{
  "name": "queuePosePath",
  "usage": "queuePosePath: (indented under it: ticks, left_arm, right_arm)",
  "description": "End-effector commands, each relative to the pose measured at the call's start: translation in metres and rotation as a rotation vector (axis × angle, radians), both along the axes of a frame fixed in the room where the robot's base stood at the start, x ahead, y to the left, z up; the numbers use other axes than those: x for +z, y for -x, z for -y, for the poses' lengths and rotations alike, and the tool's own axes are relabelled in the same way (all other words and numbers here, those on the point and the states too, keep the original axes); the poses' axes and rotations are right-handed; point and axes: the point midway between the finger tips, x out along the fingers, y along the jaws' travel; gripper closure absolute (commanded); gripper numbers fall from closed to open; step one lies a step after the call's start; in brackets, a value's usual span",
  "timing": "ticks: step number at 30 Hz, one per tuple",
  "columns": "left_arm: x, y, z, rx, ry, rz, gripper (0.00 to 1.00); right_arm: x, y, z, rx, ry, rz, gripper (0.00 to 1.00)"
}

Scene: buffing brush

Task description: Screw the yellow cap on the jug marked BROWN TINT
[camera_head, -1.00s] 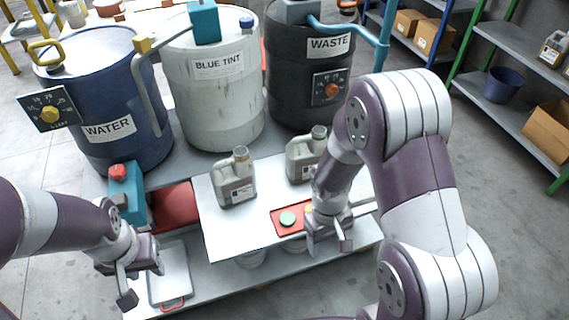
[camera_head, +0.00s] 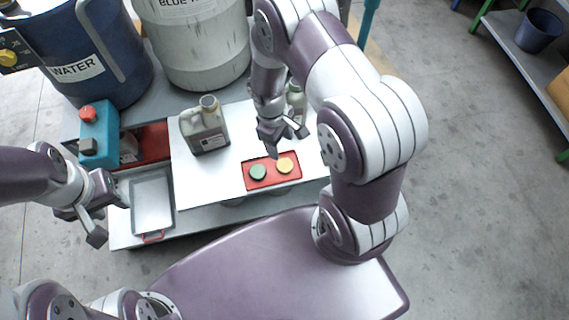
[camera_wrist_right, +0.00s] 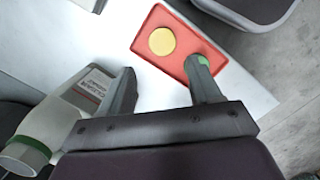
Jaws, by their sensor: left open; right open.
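The yellow cap (camera_head: 285,165) lies on a red tray (camera_head: 271,185), right of a green cap (camera_head: 258,172). The yellow cap is also clear in the right wrist view (camera_wrist_right: 162,41). A grey jug (camera_head: 205,128) with a tan neck and no cap stands left of the tray; its label is too small to read. A second jug (camera_head: 297,103) with a green neck ring is partly behind my right arm; its label in the wrist view (camera_wrist_right: 92,90) seems to read CLEAR. My right gripper (camera_head: 288,143) is open and empty near the tray's back edge. My left gripper (camera_head: 108,217) is open and empty.
The white board (camera_head: 190,180) under the jugs has bare room left of the tray. A metal tray (camera_head: 152,205) and a teal device with a red knob (camera_head: 99,135) are at the left. Big blue (camera_head: 75,60) and white (camera_head: 195,50) drums stand behind.

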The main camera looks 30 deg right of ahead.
Motion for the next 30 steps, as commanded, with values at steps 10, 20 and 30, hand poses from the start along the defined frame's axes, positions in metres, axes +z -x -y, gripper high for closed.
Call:
queuePosePath:
  ticks: [10, 20, 30]
  left_arm:
    - [-0.015, 0.000, 0.000, 0.000, 0.000, 0.000, 0.57]
    - [-0.015, 0.000, 0.000, 0.000, 0.000, 0.000, 0.57]
    - [-0.033, 0.000, 0.000, 0.000, 0.000, 0.000, 0.57]
  right_arm:
    - [-0.047, 0.006, 0.003, -0.001, 0.000, 0.000, 0.37]
    - [-0.049, 0.006, 0.003, -0.001, 0.000, 0.000, 0.37]
    - [-0.095, 0.012, 0.003, -0.001, 0.000, -0.001, 0.37]
